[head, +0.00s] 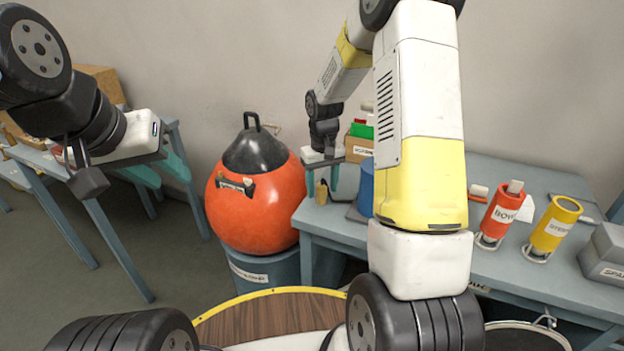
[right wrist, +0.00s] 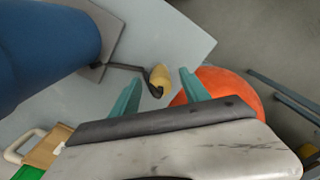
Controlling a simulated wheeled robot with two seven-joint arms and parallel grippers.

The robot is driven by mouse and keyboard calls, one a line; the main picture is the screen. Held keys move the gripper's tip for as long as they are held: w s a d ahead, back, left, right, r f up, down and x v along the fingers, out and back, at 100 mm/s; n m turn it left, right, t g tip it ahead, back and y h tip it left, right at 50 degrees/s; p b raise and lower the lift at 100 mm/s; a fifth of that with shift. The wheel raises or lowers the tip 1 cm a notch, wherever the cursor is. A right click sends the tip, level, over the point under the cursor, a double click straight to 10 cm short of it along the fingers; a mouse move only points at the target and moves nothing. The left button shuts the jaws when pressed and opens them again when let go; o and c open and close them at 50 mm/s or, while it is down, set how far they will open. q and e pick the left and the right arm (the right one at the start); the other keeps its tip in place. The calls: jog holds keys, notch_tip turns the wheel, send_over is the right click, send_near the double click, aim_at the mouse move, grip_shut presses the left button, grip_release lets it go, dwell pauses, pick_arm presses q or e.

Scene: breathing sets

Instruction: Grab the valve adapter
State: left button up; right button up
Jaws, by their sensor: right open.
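A small brass-yellow piece, which looks like the valve adapter (right wrist: 161,75), shows in the right wrist view next to a dark hooked rod. It sits near the table corner beside a blue cylinder (right wrist: 40,50). In the head view the brass piece (head: 321,193) is small and partly hidden by my right gripper (head: 323,183). My right gripper is open, pointing down, with its teal fingers (right wrist: 158,92) on either side of the piece in the wrist picture; I see no contact. My left gripper (head: 168,178) is open and empty at the left, away from this table.
A large orange buoy (head: 250,205) with a black top stands on a blue drum (head: 262,275) left of the table. The blue cylinder (head: 366,190) stands close to my right gripper. A box with green contents (head: 358,148) is behind. Red (head: 500,215) and yellow (head: 553,228) cylinders stand further right.

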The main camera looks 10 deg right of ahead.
jog(key=shift+f, duration=0.1)
jog(key=shift+c, duration=0.4)
grip_shut()
